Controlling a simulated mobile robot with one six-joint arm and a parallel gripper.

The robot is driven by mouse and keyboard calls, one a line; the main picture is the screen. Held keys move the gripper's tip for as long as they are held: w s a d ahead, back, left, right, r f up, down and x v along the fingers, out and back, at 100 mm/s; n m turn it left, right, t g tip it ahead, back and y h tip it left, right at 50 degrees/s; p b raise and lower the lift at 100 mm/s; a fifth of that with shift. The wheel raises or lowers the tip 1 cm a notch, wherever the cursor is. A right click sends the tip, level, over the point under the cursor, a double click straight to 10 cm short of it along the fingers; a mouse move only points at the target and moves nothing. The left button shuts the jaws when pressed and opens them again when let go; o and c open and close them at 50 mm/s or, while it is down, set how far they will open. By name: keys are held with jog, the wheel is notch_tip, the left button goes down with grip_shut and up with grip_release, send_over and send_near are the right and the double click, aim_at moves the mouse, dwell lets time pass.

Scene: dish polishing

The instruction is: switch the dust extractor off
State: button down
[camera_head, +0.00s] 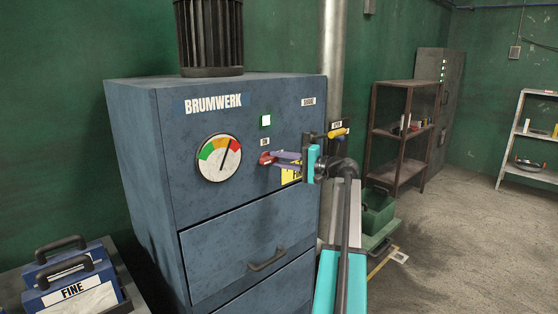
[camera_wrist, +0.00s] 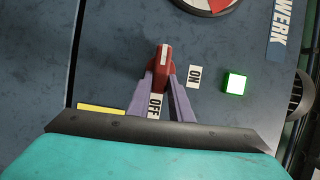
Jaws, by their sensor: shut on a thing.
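The dust extractor is a blue-grey BRUMWERK cabinet (camera_head: 180,165). Its red rotary switch (camera_head: 265,159) has a pale mark on its face and shows in the wrist view (camera_wrist: 163,58). My gripper (camera_head: 275,158) is shut on this switch, with its purple fingers (camera_wrist: 161,82) on either side of it. The ON label (camera_head: 264,142) is above the switch in the head view. The OFF label (camera_wrist: 155,105) shows between my fingers in the wrist view. A square indicator lamp (camera_head: 265,120) is lit bright green-white. I cannot tell which label the switch points to.
A round gauge (camera_head: 219,158) is left of the switch, its needle towards the red zone. Drawers with a handle (camera_head: 268,261) are below. A metal pipe (camera_head: 332,70) stands behind the cabinet.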

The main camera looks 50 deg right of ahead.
jog(key=shift+f+m, duration=0.1)
jog(key=shift+m, duration=0.2)
jog(key=c, duration=1.6)
grip_release()
jog(key=b+v, duration=0.3)
jog(key=v, duration=1)
jog(key=shift+s+d, duration=0.1)
jog(key=shift+s, duration=0.3)
jog(key=shift+f, duration=0.1)
